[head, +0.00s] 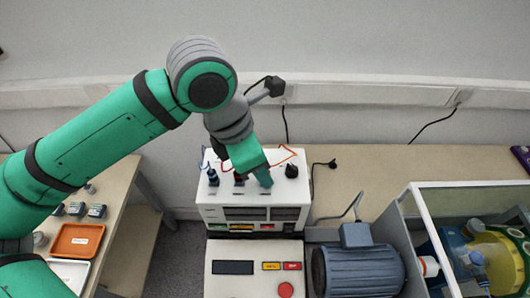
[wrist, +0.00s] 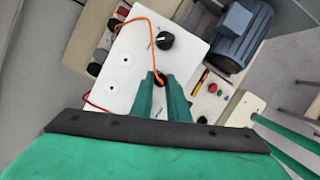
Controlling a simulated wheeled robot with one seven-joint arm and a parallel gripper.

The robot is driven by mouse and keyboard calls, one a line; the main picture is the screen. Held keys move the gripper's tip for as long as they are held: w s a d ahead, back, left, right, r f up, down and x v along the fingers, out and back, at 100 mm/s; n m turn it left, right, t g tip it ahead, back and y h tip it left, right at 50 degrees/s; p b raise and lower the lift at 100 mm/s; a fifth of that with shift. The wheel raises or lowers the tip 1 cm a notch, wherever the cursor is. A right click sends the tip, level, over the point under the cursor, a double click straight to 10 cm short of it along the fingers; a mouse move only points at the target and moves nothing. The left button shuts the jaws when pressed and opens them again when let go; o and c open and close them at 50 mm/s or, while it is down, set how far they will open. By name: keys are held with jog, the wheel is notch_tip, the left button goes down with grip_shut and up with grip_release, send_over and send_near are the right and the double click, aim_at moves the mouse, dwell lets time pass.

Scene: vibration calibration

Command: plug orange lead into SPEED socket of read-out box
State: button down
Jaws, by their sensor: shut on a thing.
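The read-out box (head: 280,213) is white and stands on the bench at the middle of the head view. Its top (wrist: 118,72) also shows in the wrist view, with two small round sockets. My gripper (head: 264,182) points down at the box top, near its front edge. In the wrist view my gripper (wrist: 161,80) is shut on the end of the orange lead (wrist: 146,22). The lead loops up and away to the left. The plug tip is hidden between the fingers, so I cannot tell whether it is in a socket. The SPEED label is not readable.
A black knob (head: 291,171) stands right of my gripper on the box. A blue plug (head: 213,176) and a red plug (head: 239,180) are to its left. A control panel (head: 245,272) with a red button lies in front; a grey-blue motor (head: 358,272) is at the right.

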dwell(0.3)
jog(key=shift+w+m+g, duration=0.2)
jog(key=shift+m+g, duration=0.4)
jog(key=shift+m, duration=1.5)
jog(key=c, duration=1.6)
grip_release()
jog(key=shift+r, duration=0.1)
jog(key=shift+v, duration=2.4)
jog(key=shift+a, duration=0.15)
jog(key=v, duration=1)
jog(key=shift+a+r, duration=0.15)
jog(key=shift+r, duration=0.2)
